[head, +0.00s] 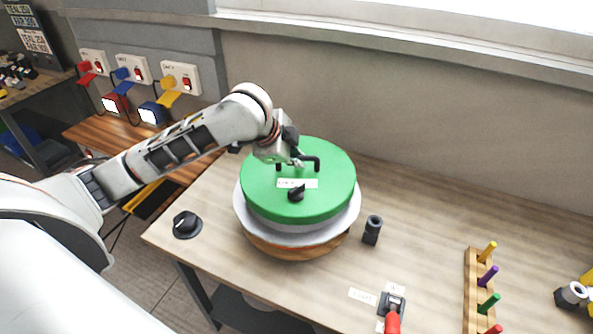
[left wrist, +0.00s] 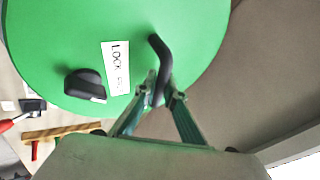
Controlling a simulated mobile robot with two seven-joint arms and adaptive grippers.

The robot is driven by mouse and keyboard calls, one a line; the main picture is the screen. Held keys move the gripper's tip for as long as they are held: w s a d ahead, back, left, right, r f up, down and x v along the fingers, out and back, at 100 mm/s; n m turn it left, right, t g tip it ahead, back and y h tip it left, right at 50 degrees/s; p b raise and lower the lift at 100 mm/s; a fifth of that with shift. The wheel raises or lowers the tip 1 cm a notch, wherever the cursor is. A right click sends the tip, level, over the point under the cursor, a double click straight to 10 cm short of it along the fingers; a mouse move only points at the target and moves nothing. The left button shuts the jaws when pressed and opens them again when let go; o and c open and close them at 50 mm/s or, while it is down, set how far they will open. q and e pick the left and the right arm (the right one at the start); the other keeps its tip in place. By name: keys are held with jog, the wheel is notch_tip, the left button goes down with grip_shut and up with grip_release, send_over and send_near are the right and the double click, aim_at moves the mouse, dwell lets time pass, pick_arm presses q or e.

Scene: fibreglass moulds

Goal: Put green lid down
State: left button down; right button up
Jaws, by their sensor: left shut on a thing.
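The green lid (head: 310,203) is a round disc with a black bar handle (head: 305,160), a black knob (head: 297,193) and a white label. It sits over a round vessel (head: 293,238) with a pale grey rim and a wooden-looking base; I cannot tell whether lid and rim touch all round. My left gripper (head: 297,158) is shut on the handle. In the left wrist view the fingers (left wrist: 158,92) close around the black handle (left wrist: 160,62), and the green lid (left wrist: 150,20) fills the upper left. My right gripper is not in view.
The vessel stands on a wooden table (head: 430,215) against a grey wall. A black dial (head: 187,224) is at its left, a dark cylinder (head: 372,229) at its right. A red-handled switch (head: 392,312) and a rack with coloured pegs (head: 478,290) are further right. Table behind is clear.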

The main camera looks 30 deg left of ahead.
aim_at(297, 170)
pick_arm(q)
jog(key=shift+f, duration=2.1)
jog(key=c, duration=2.1)
grip_release()
jog(key=shift+c, duration=0.2)
jog(key=shift+s+r, duration=0.15)
jog(key=shift+r, duration=0.15)
jog(key=v, duration=1.1)
jog(key=shift+s+r, duration=0.15)
